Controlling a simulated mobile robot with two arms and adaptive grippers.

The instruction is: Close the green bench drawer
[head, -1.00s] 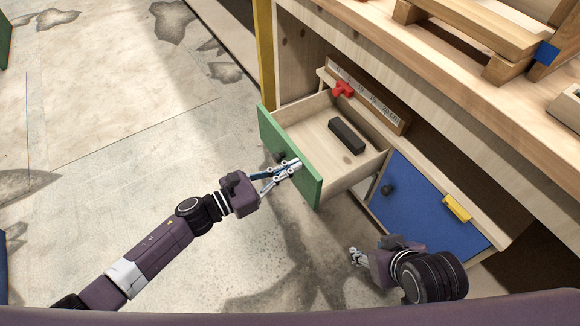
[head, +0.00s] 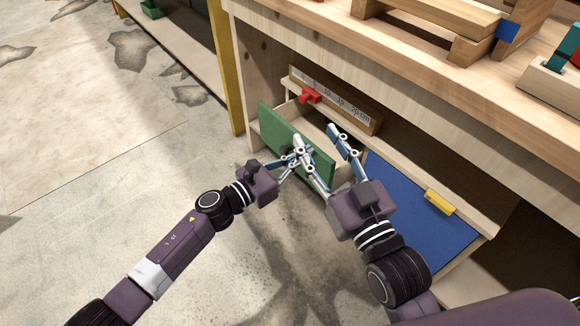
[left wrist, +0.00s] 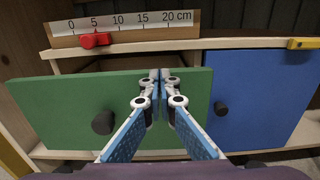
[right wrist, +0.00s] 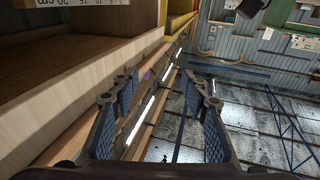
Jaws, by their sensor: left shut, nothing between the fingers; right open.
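The green bench drawer (head: 276,127) still stands a little out of the bench, and a strip of its inside shows behind the green front. In the left wrist view the green front (left wrist: 58,108) with its dark round knob (left wrist: 103,122) faces me. My left gripper (head: 297,156) is shut and empty, its tips at or very near the green front, right of the knob.
A blue front (head: 415,205) with a yellow clip (head: 440,201) sits right of the drawer. A ruler board (head: 345,100) with a red slider (head: 309,96) stands behind it. The wooden bench top (head: 400,50) overhangs above. The concrete floor at left is clear.

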